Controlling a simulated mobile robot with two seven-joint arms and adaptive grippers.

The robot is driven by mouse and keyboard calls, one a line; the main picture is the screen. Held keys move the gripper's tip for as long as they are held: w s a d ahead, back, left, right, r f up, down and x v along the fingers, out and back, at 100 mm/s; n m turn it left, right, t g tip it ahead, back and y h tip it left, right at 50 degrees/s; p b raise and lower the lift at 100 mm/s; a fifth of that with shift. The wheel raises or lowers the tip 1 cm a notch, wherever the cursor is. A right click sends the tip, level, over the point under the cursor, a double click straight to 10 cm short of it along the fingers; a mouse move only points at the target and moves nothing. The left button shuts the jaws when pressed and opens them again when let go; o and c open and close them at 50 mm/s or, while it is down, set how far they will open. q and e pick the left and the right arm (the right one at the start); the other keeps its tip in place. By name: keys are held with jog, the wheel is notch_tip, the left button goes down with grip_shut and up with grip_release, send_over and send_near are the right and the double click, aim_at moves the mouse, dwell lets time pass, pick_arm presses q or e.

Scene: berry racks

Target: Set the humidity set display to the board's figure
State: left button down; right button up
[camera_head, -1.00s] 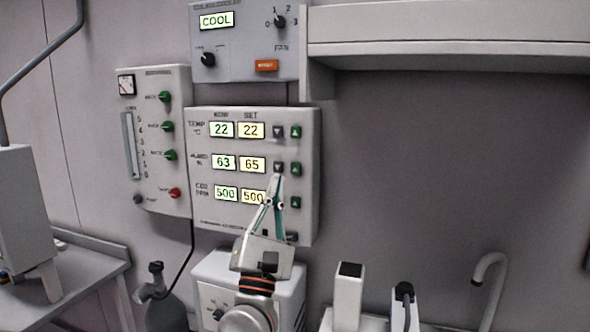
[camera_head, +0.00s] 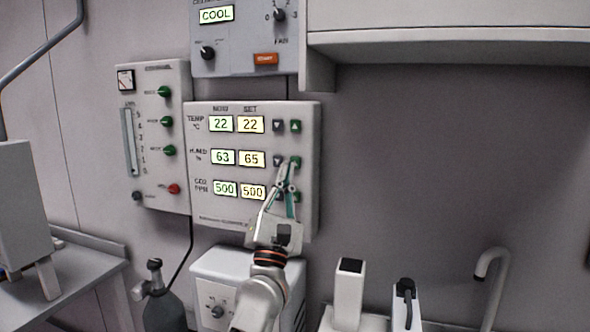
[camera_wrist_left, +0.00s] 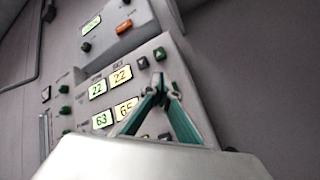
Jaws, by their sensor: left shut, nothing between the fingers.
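The humidity set display (camera_head: 251,159) on the white control panel (camera_head: 308,215) reads 65, and the humidity now display (camera_head: 223,157) reads 63. In the left wrist view the set display (camera_wrist_left: 124,109) is partly behind a finger. Right of it are a grey down button (camera_head: 278,160) and a green up button (camera_head: 296,162). My left gripper (camera_head: 288,166) is shut and empty, its tips in front of the panel beside these two buttons. It also shows in the left wrist view (camera_wrist_left: 159,80). I cannot tell whether it touches a button. No board with a figure is in view.
The temperature set display (camera_head: 250,125) reads 22 and the CO2 set display (camera_head: 252,191) reads 500. A cooler unit (camera_head: 235,62) hangs above, and a valve panel (camera_head: 155,80) hangs to the left. A shelf (camera_head: 440,45) juts out at upper right.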

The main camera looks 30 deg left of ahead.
aim_at(295, 162)
pick_arm(q)
jog(key=shift+w+a+b, duration=0.15)
jog(key=shift+w, duration=0.55)
jog(key=shift+w+a+b, duration=0.15)
jog(key=shift+w, duration=0.5)
jog(key=shift+w, duration=0.15)
dwell(0.4)
jog(key=shift+w+a, duration=0.15)
jog(key=shift+w, duration=0.1)
jog(key=shift+w+a, duration=0.1)
jog(key=shift+w, duration=0.35)
dwell(0.8)
jog(key=shift+s, duration=0.15)
jog(key=shift+s+d, duration=0.2)
jog(key=shift+s, duration=0.55)
jog(key=shift+p, duration=0.35)
